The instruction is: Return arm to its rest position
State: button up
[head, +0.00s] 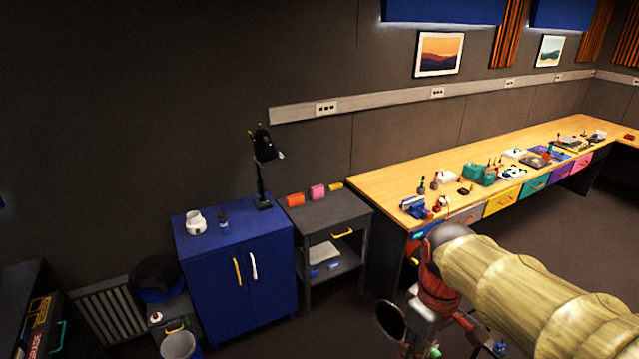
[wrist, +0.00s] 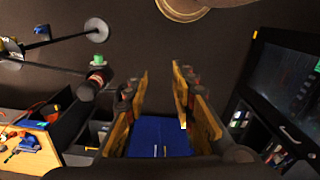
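My arm, in a pale yellow sleeve, reaches in from the lower right of the head view, with dark red and grey links at its far end. My gripper (wrist: 162,82) shows in the wrist view as two tan-padded fingers standing apart, with nothing held between them. Dark wall and floor and the distant blue cabinet (wrist: 160,135) show through the gap. In the head view the fingertips cannot be made out clearly. The arm end overlaps the floor in front of the long wooden workbench (head: 385,187) and appears apart from it.
The blue cabinet (head: 235,285) carries a black lamp (head: 262,170) and a white jar (head: 195,223). A grey side table (head: 325,215) stands between it and the workbench. A bin (head: 180,346) stands lower left. Open floor lies at right, beyond my sleeve.

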jog(key=s+f+m+t+b, duration=0.5)
jog(key=f+b, duration=0.6)
jog(key=b, duration=0.7)
jog(key=s+m, duration=0.2)
jog(key=shift+s+f+m+t, duration=0.15)
jog(key=shift+f+m+t, duration=0.1)
jog(key=shift+m+t, duration=0.05)
dwell(1.4)
